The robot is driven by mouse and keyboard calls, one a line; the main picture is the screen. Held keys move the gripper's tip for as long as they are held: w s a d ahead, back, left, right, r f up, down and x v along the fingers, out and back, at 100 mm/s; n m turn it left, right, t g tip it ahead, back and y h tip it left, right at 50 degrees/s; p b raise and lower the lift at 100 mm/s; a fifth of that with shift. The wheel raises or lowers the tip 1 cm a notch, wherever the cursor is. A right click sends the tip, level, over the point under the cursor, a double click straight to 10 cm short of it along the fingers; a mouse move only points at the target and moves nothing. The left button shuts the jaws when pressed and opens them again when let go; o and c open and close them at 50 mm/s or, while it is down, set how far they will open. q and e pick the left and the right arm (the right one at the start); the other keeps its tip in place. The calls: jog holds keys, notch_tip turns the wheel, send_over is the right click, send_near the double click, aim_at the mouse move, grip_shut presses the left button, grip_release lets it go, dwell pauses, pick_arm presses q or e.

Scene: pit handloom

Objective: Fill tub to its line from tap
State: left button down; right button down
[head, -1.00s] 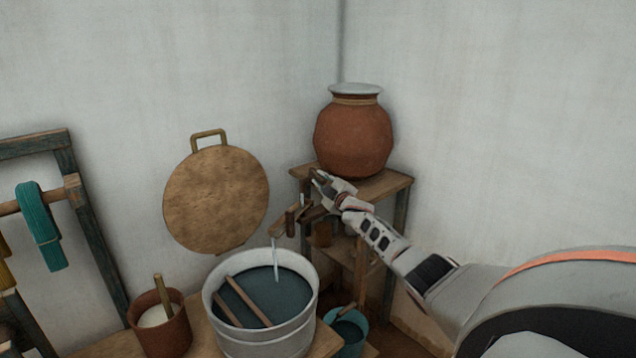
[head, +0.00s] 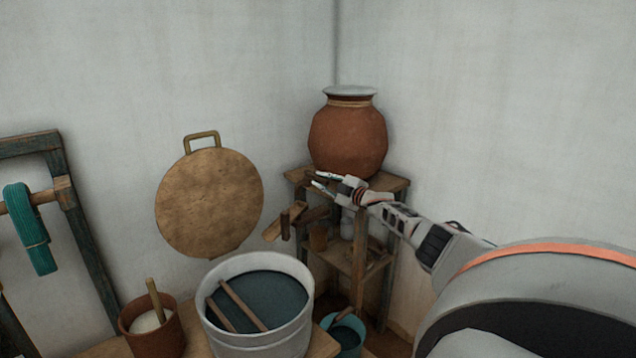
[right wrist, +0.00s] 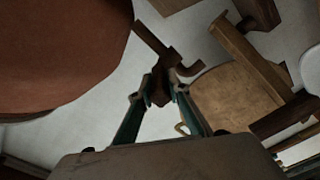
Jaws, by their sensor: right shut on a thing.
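The tub (head: 258,340) is a pale round vessel at the lower middle of the head view. Dark water (head: 275,290) lies below its rim, and two sticks (head: 240,305) lean inside it; I cannot make out a fill line. The wooden tap spout (head: 284,221) juts from the stand above the tub, with no stream falling from it. My right gripper (head: 310,179) is at the stand, below the clay pot. In the right wrist view, its fingers (right wrist: 164,86) are shut on the dark brown tap handle (right wrist: 168,58). My left gripper is out of view.
The clay pot (head: 347,138) stands on the wooden stand (head: 396,183) in the corner. A round tan disc (head: 210,203) hangs on the wall. A brown pot (head: 160,340) with a stick stands left of the tub, and a teal bucket (head: 347,342) stands right of it.

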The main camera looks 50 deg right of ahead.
jog(key=shift+r, duration=0.1)
jog(key=c, duration=1.9)
grip_release()
jog(key=shift+s+f, duration=0.2)
jog(key=shift+s, duration=0.3)
jog(key=s+a, duration=0.1)
jog(key=s, duration=1)
jog(key=shift+r, duration=0.15)
